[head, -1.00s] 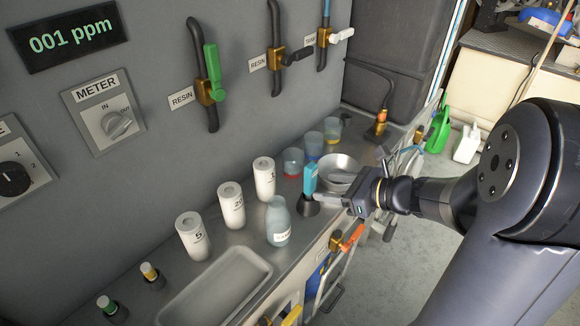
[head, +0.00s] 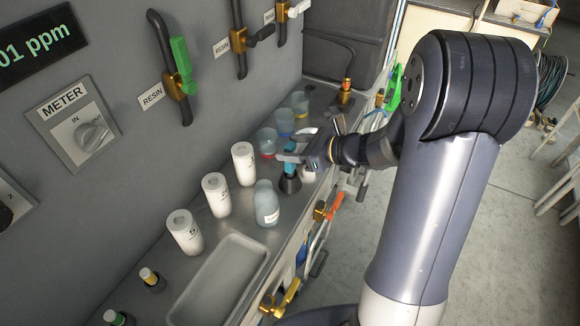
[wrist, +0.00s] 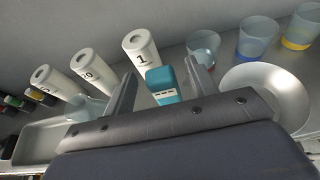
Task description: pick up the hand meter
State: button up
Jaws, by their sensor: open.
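The hand meter is a light-blue upright device (head: 290,171) standing in a small black holder (head: 289,185) on the metal counter. My gripper (head: 285,157) is at its upper part in the head view, and hides some of it. In the wrist view, the blue top of the meter (wrist: 163,86) shows between the two open fingers of my gripper (wrist: 160,84), with a gap visible on the side of each finger. I cannot tell whether either finger touches it.
White numbered canisters (head: 216,195) and a clear labelled bottle (head: 266,204) stand left of the meter. A metal bowl (wrist: 265,92) and beakers with coloured bases (wrist: 258,37) are close on the other side. A sink basin (head: 215,280) lies nearer the front.

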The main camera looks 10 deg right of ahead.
jog(key=shift+x, duration=1.45)
jog(key=shift+c, duration=0.4)
grip_shut()
